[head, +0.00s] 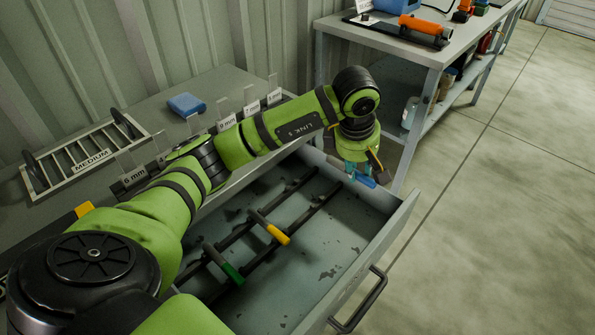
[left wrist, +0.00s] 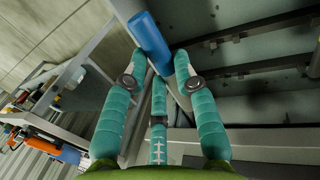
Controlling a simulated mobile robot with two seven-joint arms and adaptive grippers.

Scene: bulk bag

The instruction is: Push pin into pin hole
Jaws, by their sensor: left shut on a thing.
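My left gripper (head: 357,170) hangs over the far right corner of the open drawer (head: 335,265), with its fingers pointing down. Its teal fingers (left wrist: 160,85) are shut on a blue handle (left wrist: 152,42), which also shows in the head view (head: 366,181). The handle's lower part and any pin shaft are hidden. A yellow-handled tool (head: 278,234) and a green-handled tool (head: 232,271) lie across black rails (head: 240,236) in the drawer. I cannot make out a pin hole. My right gripper is not in view.
A grey bench carries a wire rack marked MEDIUM (head: 92,157), a blue block (head: 186,104) and millimetre-labelled holders (head: 227,122). The drawer's handle (head: 360,302) sticks out in front. A second table (head: 440,55) stands behind right. The floor at right is clear.

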